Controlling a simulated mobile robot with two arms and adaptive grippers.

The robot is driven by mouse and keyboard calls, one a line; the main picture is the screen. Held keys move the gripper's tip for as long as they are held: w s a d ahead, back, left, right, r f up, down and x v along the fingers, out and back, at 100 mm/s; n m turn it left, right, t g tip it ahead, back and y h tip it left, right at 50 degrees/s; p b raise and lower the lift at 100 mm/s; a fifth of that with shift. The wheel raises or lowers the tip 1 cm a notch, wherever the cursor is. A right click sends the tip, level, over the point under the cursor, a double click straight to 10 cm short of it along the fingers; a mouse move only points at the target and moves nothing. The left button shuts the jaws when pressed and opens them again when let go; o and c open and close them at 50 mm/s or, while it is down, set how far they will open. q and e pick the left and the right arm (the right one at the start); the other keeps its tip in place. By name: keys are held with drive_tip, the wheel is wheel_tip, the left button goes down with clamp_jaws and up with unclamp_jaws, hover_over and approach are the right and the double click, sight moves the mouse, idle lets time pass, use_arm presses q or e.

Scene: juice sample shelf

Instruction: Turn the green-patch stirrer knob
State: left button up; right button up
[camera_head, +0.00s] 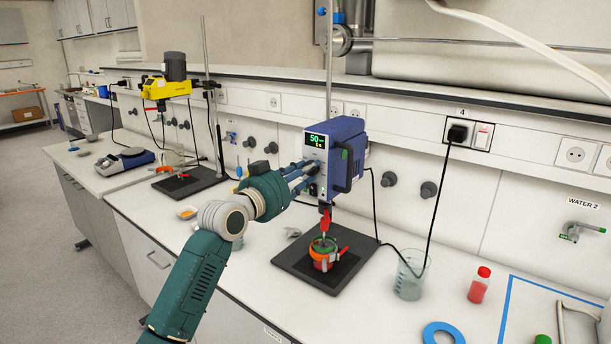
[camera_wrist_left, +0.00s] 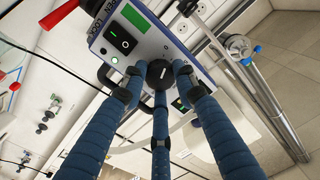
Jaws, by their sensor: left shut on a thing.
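The blue and white stirrer (camera_head: 345,140) hangs on an upright rod, with a lit green display that reads about 50. A green patch (camera_wrist_left: 133,15) shows on its housing in the left wrist view, beside a black rocker switch. The black stirrer knob (camera_wrist_left: 160,73) with a white mark sits on the front panel. My left gripper (camera_head: 310,177) reaches the panel from the left. In the left wrist view its three blue fingers (camera_wrist_left: 159,82) are closed around the knob. In the head view the fingers hide the knob. My right gripper is not in view.
A glass beaker (camera_head: 409,278), a red bottle (camera_head: 479,287) and a blue ring (camera_head: 431,331) are to the right. A yellow stirrer (camera_head: 165,88) stands farther left.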

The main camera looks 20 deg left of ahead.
use_arm(q)
drive_tip(key=shift+m+b, duration=0.35)
drive_tip(key=shift+m, duration=4.95)
drive_tip(key=o, duration=1.1)
drive_tip(key=shift+o, duration=0.2)
drive_tip(key=v, duration=1.2)
drive_tip(key=shift+f, duration=0.2)
